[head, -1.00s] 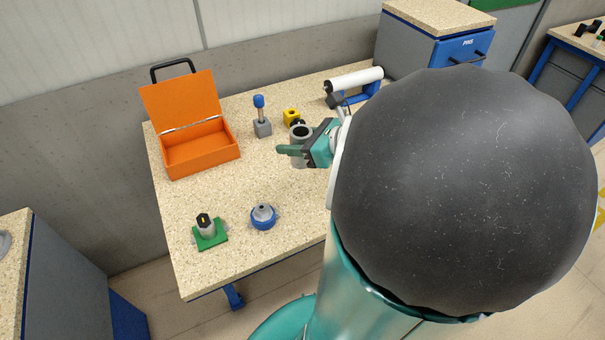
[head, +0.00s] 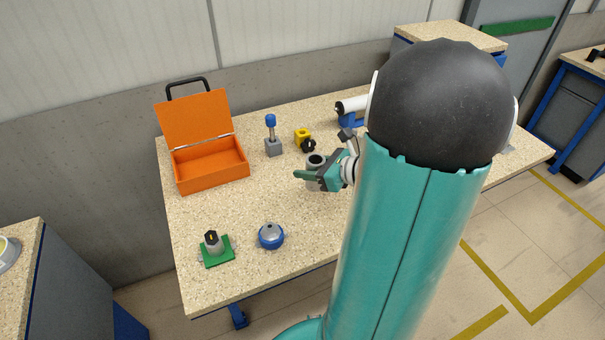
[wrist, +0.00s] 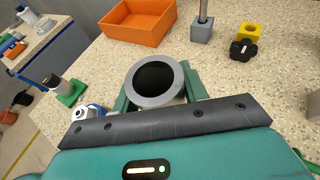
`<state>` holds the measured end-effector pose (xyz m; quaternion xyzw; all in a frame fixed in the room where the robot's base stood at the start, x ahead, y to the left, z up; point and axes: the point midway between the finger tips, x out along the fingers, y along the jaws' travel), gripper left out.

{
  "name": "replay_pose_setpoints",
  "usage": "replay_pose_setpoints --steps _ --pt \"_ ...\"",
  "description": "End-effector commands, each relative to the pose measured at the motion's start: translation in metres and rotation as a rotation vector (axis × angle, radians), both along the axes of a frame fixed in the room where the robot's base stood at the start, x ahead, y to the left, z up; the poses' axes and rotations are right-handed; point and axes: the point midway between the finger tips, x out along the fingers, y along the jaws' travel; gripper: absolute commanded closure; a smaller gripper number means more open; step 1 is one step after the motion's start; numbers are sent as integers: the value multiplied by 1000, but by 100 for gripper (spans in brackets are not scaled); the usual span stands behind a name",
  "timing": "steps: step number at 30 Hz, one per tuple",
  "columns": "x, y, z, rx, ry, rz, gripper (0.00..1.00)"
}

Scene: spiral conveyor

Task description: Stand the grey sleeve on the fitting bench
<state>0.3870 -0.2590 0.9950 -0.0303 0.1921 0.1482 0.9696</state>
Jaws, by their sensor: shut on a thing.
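The grey sleeve (head: 315,161) is a short hollow cylinder with an open top. It stands roughly upright between the fingers of my gripper (head: 310,177), which is shut on it. In the wrist view the sleeve (wrist: 155,84) shows its round grey rim and dark bore, with green fingers on both sides. The fitting bench (head: 240,210) is a speckled worktop below it. The sleeve's lower end is partly hidden by my gripper, so I cannot tell whether it touches the bench.
An open orange box (head: 210,165) stands at the back left. A grey block with a blue-topped post (head: 272,146) and a yellow block (head: 302,136) with a black knob are behind the sleeve. A green-based part (head: 216,252) and a blue round part (head: 271,236) stand in front. The bench between is clear.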

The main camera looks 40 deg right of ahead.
Motion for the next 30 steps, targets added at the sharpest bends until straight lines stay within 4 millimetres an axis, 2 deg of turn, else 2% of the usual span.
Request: replay_pose_setpoints --steps 3,9,15,28,29,30 --pt "10 -3 -13 3 0 1 82" --pt "20 -7 -26 2 1 1 82" --pt "19 -7 -52 3 1 0 82" --pt "19 -6 -58 0 0 0 82" --pt "19 -7 -58 0 0 0 53" --pt "19 -7 -58 0 0 0 45"
